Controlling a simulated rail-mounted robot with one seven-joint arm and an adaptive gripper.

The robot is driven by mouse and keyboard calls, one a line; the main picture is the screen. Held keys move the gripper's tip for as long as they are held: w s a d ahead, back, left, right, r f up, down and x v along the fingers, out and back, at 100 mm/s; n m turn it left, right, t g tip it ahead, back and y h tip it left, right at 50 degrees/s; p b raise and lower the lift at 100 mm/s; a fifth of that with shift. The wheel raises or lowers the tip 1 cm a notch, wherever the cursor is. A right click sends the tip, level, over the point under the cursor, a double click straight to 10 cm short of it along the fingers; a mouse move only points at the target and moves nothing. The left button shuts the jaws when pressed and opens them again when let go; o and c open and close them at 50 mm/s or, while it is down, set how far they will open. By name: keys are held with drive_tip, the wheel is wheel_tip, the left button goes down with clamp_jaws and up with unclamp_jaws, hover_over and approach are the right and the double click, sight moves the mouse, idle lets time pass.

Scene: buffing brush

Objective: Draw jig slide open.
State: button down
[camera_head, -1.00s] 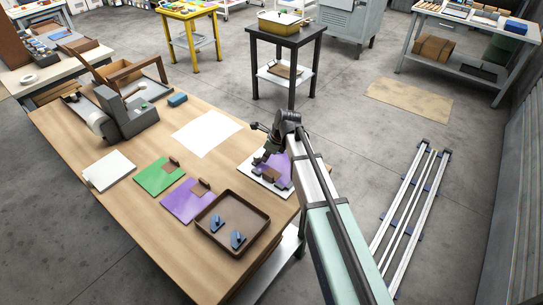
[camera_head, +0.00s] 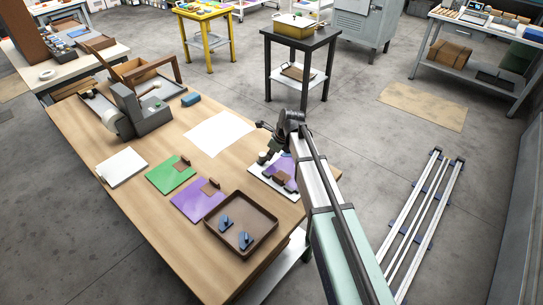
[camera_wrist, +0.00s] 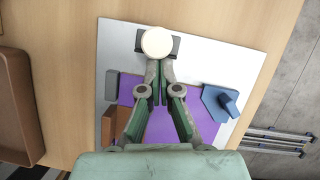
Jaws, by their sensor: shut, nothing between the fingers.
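The jig is a pale base plate (camera_wrist: 215,58) at the right edge of the workbench. On it lie a purple panel (camera_wrist: 160,128), a brown block (camera_wrist: 121,122), a small grey block (camera_wrist: 111,85) and a blue clamp-like piece (camera_wrist: 220,102). A round cream knob (camera_wrist: 157,41) stands on a dark bracket at the plate's far edge. My gripper (camera_wrist: 157,88) is shut and empty over the jig, its fingertips just short of the knob in the wrist view. I cannot tell whether they touch it. In the head view my gripper (camera_head: 275,146) partly hides the jig (camera_head: 263,179).
A brown tray (camera_head: 213,232) with two blue pieces sits left of the jig, beside purple (camera_head: 190,207) and green (camera_head: 165,180) plates. A white sheet (camera_head: 217,133) lies behind them. A grey machine (camera_head: 150,119) stands at the far left. The front bench top is clear.

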drive_tip(key=shift+w+a+r, duration=0.1)
drive_tip(key=d, duration=0.1)
drive_tip(key=s+d, duration=0.2)
drive_tip(key=d, duration=0.1)
drive_tip(key=shift+d+r+p, duration=0.1)
drive_tip(key=shift+r+p, duration=0.05)
drive_tip(key=shift+p, duration=0.2)
drive_tip(key=b+v, duration=0.2)
drive_tip(key=v, duration=0.7)
drive_tip(key=shift+r, duration=0.25)
drive_tip(key=shift+w, duration=0.1)
